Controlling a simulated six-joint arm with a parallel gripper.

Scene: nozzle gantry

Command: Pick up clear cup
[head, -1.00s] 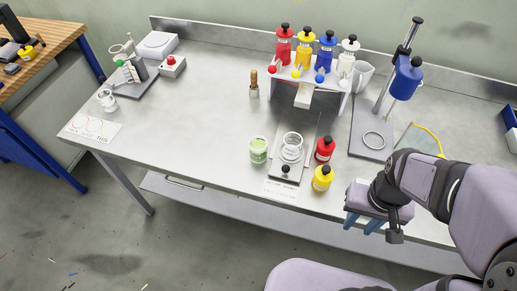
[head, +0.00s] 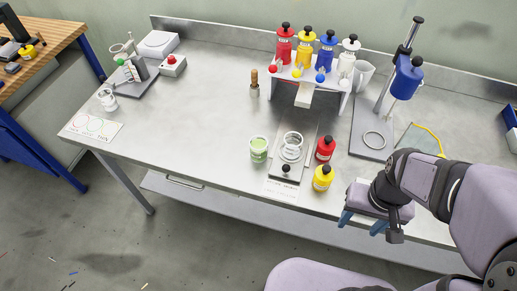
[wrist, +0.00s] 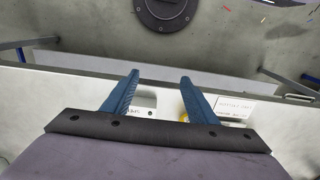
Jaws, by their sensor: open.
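A clear cup (head: 291,147) stands on a grey plate with a black knob (head: 286,171) near the middle of the bench. Another small clear cup (head: 107,99) stands at the far left of the bench. A cup with pale green contents (head: 258,149) stands just left of the plate. My gripper (head: 362,222) is open and empty at the bench's front edge, right of the cups and apart from them. Its blue fingers also show spread in the wrist view (wrist: 160,76), with nothing between them. No cup shows in the wrist view.
A red bottle (head: 325,148) and a yellow bottle (head: 322,177) stand between the plate and my gripper. A white rack (head: 345,104) with several colored bottles is behind. A stand with a blue head (head: 405,78) is at right. The bench's left middle is clear.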

